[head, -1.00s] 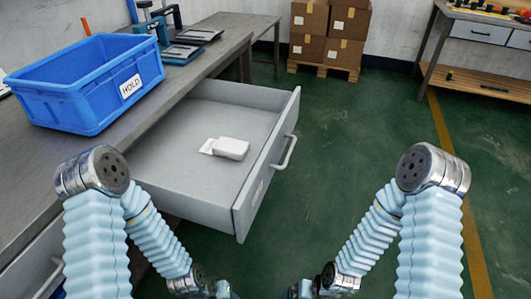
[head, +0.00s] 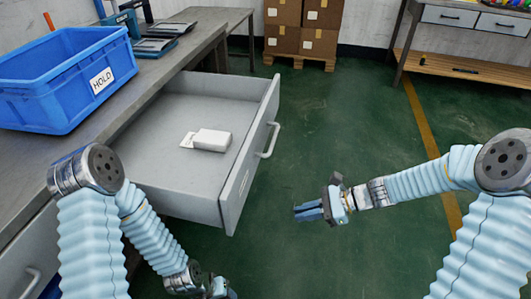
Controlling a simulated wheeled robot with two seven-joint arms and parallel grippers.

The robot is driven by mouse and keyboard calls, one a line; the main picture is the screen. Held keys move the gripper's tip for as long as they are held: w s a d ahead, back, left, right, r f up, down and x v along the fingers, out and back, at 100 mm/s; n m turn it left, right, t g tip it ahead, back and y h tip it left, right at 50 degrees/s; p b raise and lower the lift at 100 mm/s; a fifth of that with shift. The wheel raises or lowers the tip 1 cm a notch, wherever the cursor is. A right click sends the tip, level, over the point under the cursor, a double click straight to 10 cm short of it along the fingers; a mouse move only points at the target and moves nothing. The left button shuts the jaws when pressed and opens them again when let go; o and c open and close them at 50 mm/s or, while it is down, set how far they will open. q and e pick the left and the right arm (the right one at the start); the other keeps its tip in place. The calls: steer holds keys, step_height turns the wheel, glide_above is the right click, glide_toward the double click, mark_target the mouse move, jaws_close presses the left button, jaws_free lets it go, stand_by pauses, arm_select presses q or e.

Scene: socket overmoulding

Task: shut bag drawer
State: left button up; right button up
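The grey bag drawer (head: 229,190) is pulled well out from the bench at the left, its front panel facing right. A pale bar handle (head: 270,142) is on that front. A white packet, seemingly the bags (head: 211,140), lies on the drawer floor. My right gripper (head: 298,211) is over the green floor, to the right of and apart from the drawer front, pointing left. Its two blue fingers look close together with nothing between them. My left gripper (head: 222,292) is at the bottom edge, mostly cut off, and its fingers cannot be made out.
A blue crate labelled HOLD (head: 115,92) stands on the grey bench (head: 150,83) above the drawer. Stacked cardboard boxes (head: 302,35) sit on a pallet at the back. Another workbench (head: 470,62) is at the back right. The green floor right of the drawer is clear.

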steer(key=w+d+r+m+t+y, duration=0.1)
steer(key=r, duration=0.4)
steer(key=w+d+r+m+t+y, duration=0.1)
steer(key=w+r+y, duration=0.1)
steer(key=r, duration=0.3)
steer(key=w+d+r+m+t+y, duration=0.1)
steer(key=w+r+y, duration=0.1)
steer(key=r, duration=0.4)
steer(key=shift+w+b, duration=0.1)
steer(key=shift+b, duration=0.25)
jaws_close()
glide_toward(254, 145)
steer(key=x, duration=0.6)
steer(key=shift+a+r+p, duration=0.2)
steer(key=shift+a+p, duration=0.15)
steer(key=shift+a, duration=0.1)
arm_select(q)
steer(key=shift+f, duration=0.3)
